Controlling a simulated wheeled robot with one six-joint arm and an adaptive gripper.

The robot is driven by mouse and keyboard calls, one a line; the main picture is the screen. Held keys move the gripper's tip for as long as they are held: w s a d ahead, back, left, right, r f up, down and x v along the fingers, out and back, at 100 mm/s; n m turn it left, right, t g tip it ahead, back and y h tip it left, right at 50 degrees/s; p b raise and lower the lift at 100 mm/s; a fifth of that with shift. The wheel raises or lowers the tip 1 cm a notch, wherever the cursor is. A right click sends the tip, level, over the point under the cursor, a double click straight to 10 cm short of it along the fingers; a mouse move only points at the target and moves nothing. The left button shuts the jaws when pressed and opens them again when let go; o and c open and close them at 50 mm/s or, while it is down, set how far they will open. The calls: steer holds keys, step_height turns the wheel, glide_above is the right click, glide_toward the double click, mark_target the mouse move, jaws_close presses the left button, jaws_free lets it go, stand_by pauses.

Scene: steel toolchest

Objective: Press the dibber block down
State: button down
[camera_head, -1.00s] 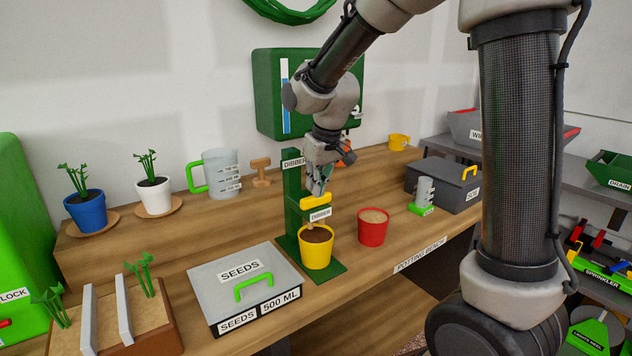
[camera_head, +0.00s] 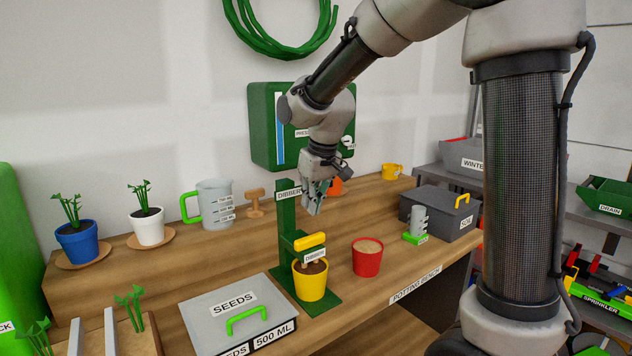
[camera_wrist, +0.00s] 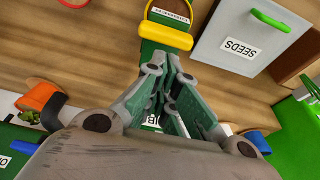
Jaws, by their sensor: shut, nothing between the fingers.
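The dibber block, with a yellow bar handle (camera_head: 310,242) and a label, sits low on its green stand (camera_head: 287,215), close above the yellow pot (camera_head: 311,284) of soil. In the wrist view the yellow bar (camera_wrist: 165,37) lies just beyond my fingertips. My gripper (camera_head: 316,211) is shut and empty, pointing down above the bar, with a visible gap between them. My shut fingers also show in the wrist view (camera_wrist: 168,66). The point where the dibber meets the soil is partly hidden by the block.
A red pot (camera_head: 367,260) stands right of the stand, and a grey SEEDS box (camera_head: 205,318) stands at its left front. A green wall box (camera_head: 262,125) is behind my wrist. A measuring jug (camera_head: 215,203) and a grey SOIL box (camera_head: 440,212) stand farther off.

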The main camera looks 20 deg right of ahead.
steer(key=v, duration=0.7)
steer(key=s+d+f+m, duration=0.1)
steer(key=s+d, duration=0.3)
steer(key=s, duration=0.4)
steer(key=s+d+f+m, duration=0.1)
steer(key=s+d, duration=0.4)
steer(key=s, duration=0.3)
steer(key=s+d+m+t+h, duration=0.1)
steer(key=s+d, duration=0.4)
steer(key=s, duration=0.4)
steer(key=shift+f+m, duration=0.3)
steer(key=shift+f, duration=0.1)
steer(key=shift+d, duration=0.1)
